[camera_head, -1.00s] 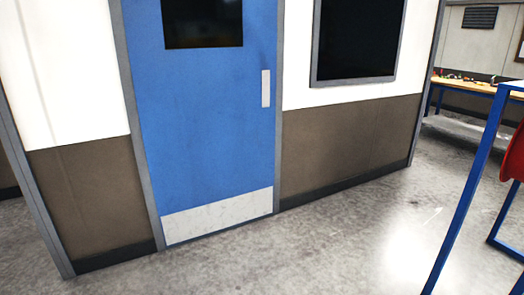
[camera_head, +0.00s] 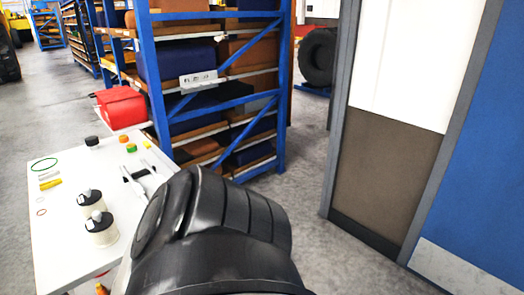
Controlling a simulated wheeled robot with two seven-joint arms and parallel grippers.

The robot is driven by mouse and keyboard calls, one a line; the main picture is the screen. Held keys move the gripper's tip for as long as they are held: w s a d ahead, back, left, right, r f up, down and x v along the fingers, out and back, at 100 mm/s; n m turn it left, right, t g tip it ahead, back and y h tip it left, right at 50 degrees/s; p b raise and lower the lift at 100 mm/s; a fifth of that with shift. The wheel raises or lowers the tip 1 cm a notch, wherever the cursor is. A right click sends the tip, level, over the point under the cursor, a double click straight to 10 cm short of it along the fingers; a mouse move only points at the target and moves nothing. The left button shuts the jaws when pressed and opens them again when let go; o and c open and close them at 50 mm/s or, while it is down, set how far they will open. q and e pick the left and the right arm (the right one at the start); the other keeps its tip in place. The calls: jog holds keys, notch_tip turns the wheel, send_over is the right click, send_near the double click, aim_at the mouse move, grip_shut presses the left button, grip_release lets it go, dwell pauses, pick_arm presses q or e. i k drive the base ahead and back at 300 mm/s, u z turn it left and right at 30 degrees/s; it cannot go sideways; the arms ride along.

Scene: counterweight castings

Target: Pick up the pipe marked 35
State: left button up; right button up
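I see no pipe marked 35 in the current head view. A large dark part of my own arm fills the bottom middle and hides the right part of the white table (camera_head: 62,250).
A blue door (camera_head: 480,150) is at right. Grey floor (camera_head: 310,220) lies clear between.

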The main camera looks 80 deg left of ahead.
aim_at(159, 178)
jog(key=u, duration=2.75)
